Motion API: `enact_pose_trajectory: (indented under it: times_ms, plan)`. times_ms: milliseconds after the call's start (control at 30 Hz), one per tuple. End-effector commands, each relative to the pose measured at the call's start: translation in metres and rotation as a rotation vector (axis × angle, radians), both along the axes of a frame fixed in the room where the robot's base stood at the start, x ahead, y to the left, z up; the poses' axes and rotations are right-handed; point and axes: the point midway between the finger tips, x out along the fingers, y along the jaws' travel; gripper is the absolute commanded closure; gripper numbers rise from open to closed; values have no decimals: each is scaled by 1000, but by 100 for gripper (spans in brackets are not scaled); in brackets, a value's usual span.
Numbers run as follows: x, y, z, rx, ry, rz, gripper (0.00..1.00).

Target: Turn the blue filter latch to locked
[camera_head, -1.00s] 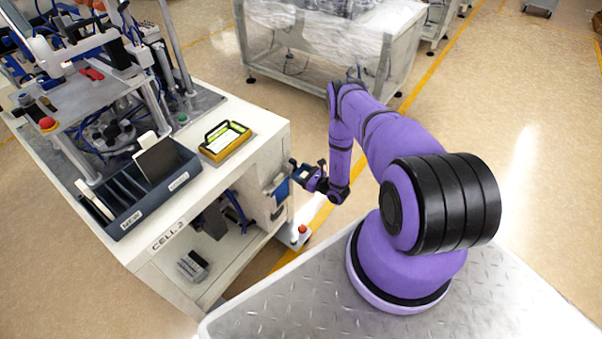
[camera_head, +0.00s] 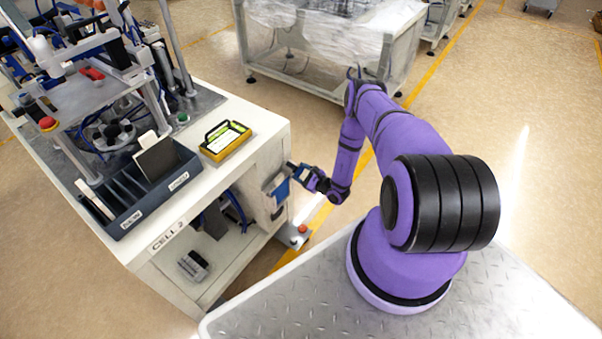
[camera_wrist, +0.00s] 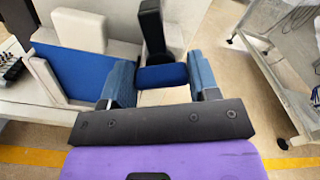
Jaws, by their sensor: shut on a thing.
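The blue filter latch (camera_wrist: 162,77) is a short blue bar between the two fingers of my gripper (camera_wrist: 161,83) in the wrist view. The fingers are shut on it, one at each side. In the head view my gripper (camera_head: 298,172) is at the side of the cell cabinet, by a small pale unit with a blue front (camera_head: 281,188). The wrist view shows a blue panel (camera_wrist: 70,72) left of the fingers and a black upright piece (camera_wrist: 152,28) just beyond the latch. The latch itself is too small to tell apart in the head view.
The white cabinet (camera_head: 150,262) marked CELL 2 carries a dark slotted tray (camera_head: 128,212) and a yellow-edged device (camera_head: 225,140). A small plate with a red button (camera_head: 301,229) is low beside it.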

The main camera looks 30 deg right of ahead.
Motion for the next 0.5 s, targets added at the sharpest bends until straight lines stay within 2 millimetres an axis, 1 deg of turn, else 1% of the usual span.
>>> enact_pose_trajectory:
  times_ms: [500]
  plan:
    - [-1, 1, -2, -461, -167, -2, 68]
